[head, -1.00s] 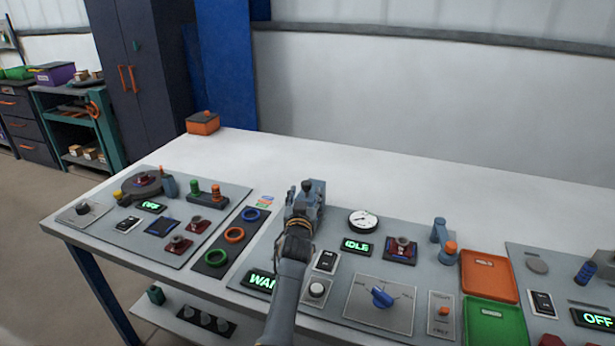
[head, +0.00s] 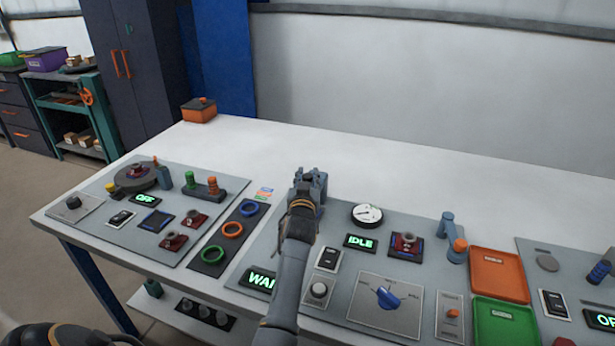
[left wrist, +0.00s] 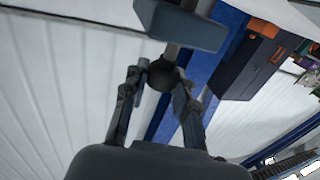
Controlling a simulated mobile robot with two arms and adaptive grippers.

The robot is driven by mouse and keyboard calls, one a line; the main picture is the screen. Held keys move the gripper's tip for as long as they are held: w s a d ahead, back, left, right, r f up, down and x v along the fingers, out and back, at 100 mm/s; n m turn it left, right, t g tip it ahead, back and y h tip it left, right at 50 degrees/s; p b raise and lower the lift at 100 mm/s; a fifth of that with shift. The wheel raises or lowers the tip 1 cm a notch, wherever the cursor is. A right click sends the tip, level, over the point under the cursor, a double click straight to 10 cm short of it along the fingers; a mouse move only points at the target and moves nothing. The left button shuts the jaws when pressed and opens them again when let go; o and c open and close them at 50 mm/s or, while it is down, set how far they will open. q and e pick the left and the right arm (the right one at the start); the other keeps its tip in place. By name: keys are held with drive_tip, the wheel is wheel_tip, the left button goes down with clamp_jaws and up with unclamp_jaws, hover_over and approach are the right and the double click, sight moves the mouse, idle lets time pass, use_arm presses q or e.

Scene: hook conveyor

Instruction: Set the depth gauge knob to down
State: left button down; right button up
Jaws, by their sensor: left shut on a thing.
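A blue pointer knob (head: 388,298) sits on a square grey dial plate (head: 362,309) at the front of the middle panel. Its labels are too small to read, so I cannot tell whether it is the depth gauge knob. A round white gauge (head: 367,214) stands behind it. My left gripper (head: 309,178) is at the back left of this panel, well away from the blue knob. In the left wrist view my left gripper (left wrist: 160,92) is shut on a dark round knob (left wrist: 161,75), on a short stem below a blue-grey block (left wrist: 182,27). My right gripper is out of view.
A green "IDLE" display (head: 360,242), a black switch (head: 329,259) and a white round knob (head: 318,290) lie right of my arm. Coloured rings (head: 232,230) lie left of it. Orange (head: 498,271) and green (head: 505,323) trays stand at right. The table's back is mostly clear.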

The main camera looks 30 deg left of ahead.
use_arm(q)
wheel_tip(320, 180, down, 2)
drive_tip(key=shift+f+b, duration=0.2)
drive_tip(key=shift+b, duration=0.9)
drive_tip(key=shift+r, duration=0.1)
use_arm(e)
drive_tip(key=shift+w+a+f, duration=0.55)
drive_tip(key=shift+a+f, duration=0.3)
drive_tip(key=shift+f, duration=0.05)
